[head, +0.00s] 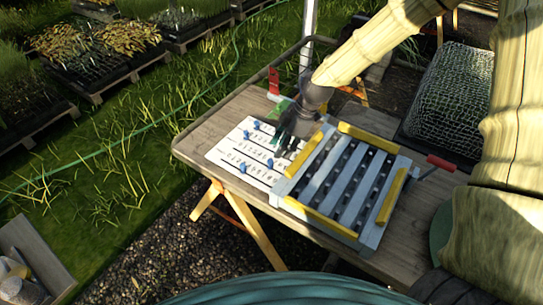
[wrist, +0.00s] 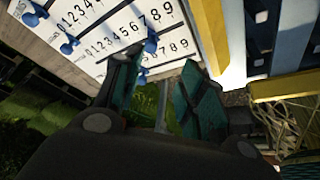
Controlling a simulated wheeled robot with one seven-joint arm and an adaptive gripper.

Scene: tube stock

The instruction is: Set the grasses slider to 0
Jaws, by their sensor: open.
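A white board (head: 238,152) with printed number rows and blue slider knobs lies on the wooden table. The row names are too small to read, so I cannot tell which is the grasses slider. In the wrist view, one blue knob (wrist: 151,41) stands by the higher digits, and another blue knob (wrist: 141,74) shows beside my left finger. Two more knobs (wrist: 68,46) (wrist: 31,18) sit toward the low ends of rows. My gripper (head: 288,150) is open, its teal fingers (wrist: 160,62) over the board's right part. Whether it touches a knob I cannot tell.
A grey slatted frame with yellow bars (head: 340,182) lies right of the board. A red-handled lever (head: 441,163) sticks out at its right, and a red bracket (head: 273,80) stands behind the board. Bare tabletop (head: 240,108) shows at the back left.

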